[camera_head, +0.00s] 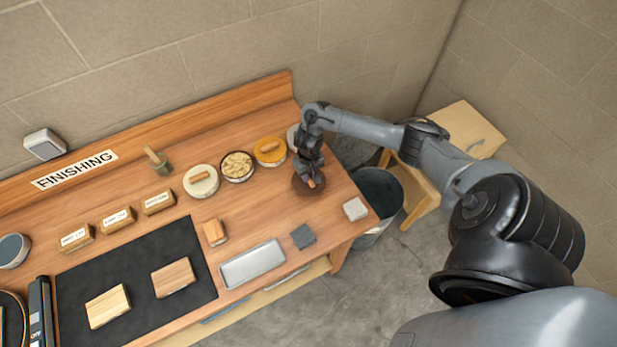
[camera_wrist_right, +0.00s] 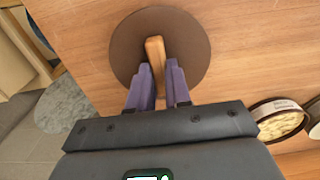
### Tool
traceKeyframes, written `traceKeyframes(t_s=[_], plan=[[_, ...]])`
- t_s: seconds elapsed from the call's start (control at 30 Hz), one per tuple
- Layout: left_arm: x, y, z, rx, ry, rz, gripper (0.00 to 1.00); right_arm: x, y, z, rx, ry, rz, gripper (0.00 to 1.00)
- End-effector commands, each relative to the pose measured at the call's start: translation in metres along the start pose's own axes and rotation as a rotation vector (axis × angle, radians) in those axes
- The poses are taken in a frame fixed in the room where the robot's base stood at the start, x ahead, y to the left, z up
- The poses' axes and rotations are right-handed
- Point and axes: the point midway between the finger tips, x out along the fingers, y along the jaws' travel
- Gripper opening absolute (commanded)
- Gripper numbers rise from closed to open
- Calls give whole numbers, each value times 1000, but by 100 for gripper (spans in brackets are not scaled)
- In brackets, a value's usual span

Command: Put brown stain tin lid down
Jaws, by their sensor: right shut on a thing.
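The brown stain tin lid (camera_head: 300,190) is a flat, round, dark brown disc with a wooden bar handle. My right gripper (camera_head: 311,176) is shut on that handle near the right end of the bench. In the right wrist view, its purple fingers (camera_wrist_right: 158,82) hold the handle from both sides, and the lid (camera_wrist_right: 193,40) spreads around them over the wood. The lid looks level and low over the bench top; I cannot tell whether it touches. No tin shows under it. My left gripper is not in view.
Left of the lid stand a yellow-lidded tin (camera_head: 271,148), an open tin with pale contents (camera_head: 237,165) and a cream-lidded tin (camera_head: 201,178). A metal tray (camera_head: 252,264), a dark square block (camera_head: 303,237) and a pale block (camera_head: 355,209) lie nearer the front edge. A dark bin (camera_head: 378,190) stands right of the bench.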

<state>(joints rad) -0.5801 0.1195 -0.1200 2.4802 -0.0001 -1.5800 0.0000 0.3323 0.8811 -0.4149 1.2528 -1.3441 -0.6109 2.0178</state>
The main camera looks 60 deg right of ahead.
Motion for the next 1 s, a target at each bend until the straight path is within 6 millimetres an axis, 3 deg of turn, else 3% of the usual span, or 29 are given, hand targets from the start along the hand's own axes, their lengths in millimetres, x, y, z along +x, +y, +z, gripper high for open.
traceKeyframes(t_s=[0.17,0.53,0.57,0.7,1.0], plan=[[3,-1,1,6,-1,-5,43,17,0,0,1,0,-1,0],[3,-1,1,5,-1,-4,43,19,0,0,0,0,0,0],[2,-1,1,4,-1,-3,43,19,0,0,-1,1,0,23],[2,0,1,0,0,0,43,19,0,0,0,1,0,44],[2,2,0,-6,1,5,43,18,0,0,0,1,0,44]])
